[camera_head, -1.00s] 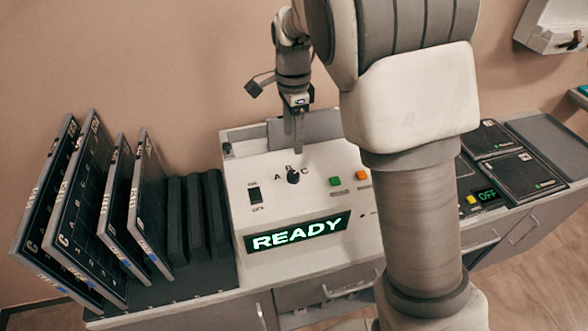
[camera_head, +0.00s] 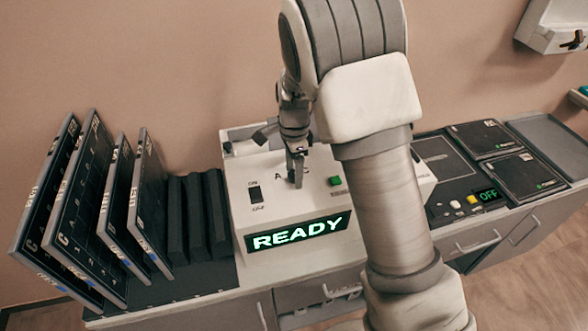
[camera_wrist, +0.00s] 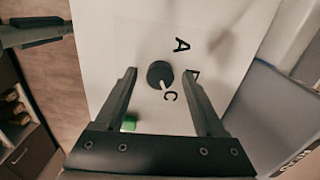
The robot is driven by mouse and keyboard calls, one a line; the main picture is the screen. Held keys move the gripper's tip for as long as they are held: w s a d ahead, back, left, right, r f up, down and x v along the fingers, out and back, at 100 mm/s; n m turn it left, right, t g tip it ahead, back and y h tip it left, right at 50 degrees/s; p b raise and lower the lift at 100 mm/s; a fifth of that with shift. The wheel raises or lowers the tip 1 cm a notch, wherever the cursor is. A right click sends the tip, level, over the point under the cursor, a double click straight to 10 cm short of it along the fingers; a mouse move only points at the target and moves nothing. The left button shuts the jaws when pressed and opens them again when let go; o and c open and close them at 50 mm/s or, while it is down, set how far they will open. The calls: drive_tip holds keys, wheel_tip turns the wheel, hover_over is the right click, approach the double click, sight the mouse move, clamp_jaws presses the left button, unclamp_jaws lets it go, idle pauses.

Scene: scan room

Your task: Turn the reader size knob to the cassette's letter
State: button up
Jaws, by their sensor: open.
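The size knob (camera_wrist: 160,74) is round and dark in the wrist view, with a light pointer mark aimed toward the letter C (camera_wrist: 170,97). The letter A (camera_wrist: 182,45) is clear, and the B is partly covered by a finger. My gripper (camera_head: 296,183) is open over the reader, hiding the knob in the head view. In the wrist view its fingers appear on either side of the knob; I cannot tell whether they touch it. The white reader (camera_head: 240,205) has a green READY display (camera_head: 298,233). Several dark cassettes (camera_head: 75,215) stand in a rack at left; their letters are hard to read.
A power switch (camera_head: 254,194) and a green button (camera_head: 335,181) flank the knob area. To the right are flat dark panels (camera_head: 530,172) and an OFF display (camera_head: 488,195). My arm covers the reader's right part.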

clamp_jaws()
drive_tip(key=shift+n, duration=0.3)
drive_tip(key=n+b, duration=0.1)
drive_tip(key=n, duration=0.4)
drive_tip(key=shift+n, duration=0.3)
drive_tip(key=n+b, duration=0.1)
drive_tip(key=n, duration=0.5)
drive_tip(key=shift+w, duration=0.1)
drive_tip(key=n, duration=0.5)
drive_tip(key=shift+r+n, duration=0.1)
drive_tip(key=shift+n, duration=0.3)
drive_tip(key=n, duration=0.5)
drive_tip(key=shift+n, duration=0.4)
